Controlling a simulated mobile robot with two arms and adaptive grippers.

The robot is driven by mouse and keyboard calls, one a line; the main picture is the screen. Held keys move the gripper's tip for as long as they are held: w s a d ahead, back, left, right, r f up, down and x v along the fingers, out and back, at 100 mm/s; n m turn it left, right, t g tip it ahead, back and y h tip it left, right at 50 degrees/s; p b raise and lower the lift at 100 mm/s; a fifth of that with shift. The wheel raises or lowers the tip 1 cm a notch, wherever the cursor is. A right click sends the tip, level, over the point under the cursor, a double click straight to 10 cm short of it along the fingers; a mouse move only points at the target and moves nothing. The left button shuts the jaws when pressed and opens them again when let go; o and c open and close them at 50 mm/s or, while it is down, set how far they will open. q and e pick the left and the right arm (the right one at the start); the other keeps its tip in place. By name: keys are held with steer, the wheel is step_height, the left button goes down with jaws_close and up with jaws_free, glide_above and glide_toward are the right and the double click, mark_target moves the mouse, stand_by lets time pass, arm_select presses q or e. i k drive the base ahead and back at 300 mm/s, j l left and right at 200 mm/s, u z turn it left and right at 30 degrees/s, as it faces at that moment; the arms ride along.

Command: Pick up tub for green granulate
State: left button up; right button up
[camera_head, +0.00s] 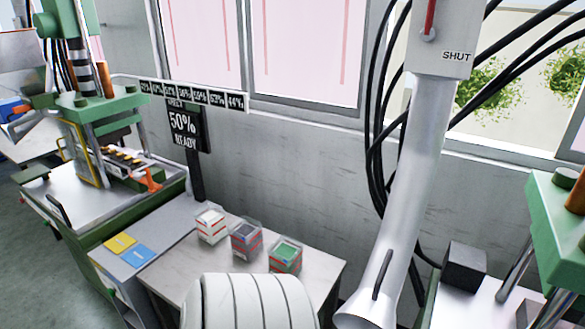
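The tub with green contents (286,255) stands upright on a light table in the head view. It is the rightmost of three small clear tubs with red and white markings. The middle tub (246,240) has dark grey contents. The left tub (211,226) has whitish contents. The three stand apart in a slanting row, with the green one nearest to me. Nothing is touching the green tub. Neither of my grippers can be made out in this view.
The table (322,266) has free room around the tubs; a white ribbed shape hides its front. Yellow (120,243) and blue (138,256) squares lie to the left. A pale pipe (405,200) below a "SHUT" box comes down on the right. A green press (98,103) and a "50% READY" display (184,130) stand behind.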

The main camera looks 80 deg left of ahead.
mark_target(285, 255)
steer(key=u, duration=1.3)
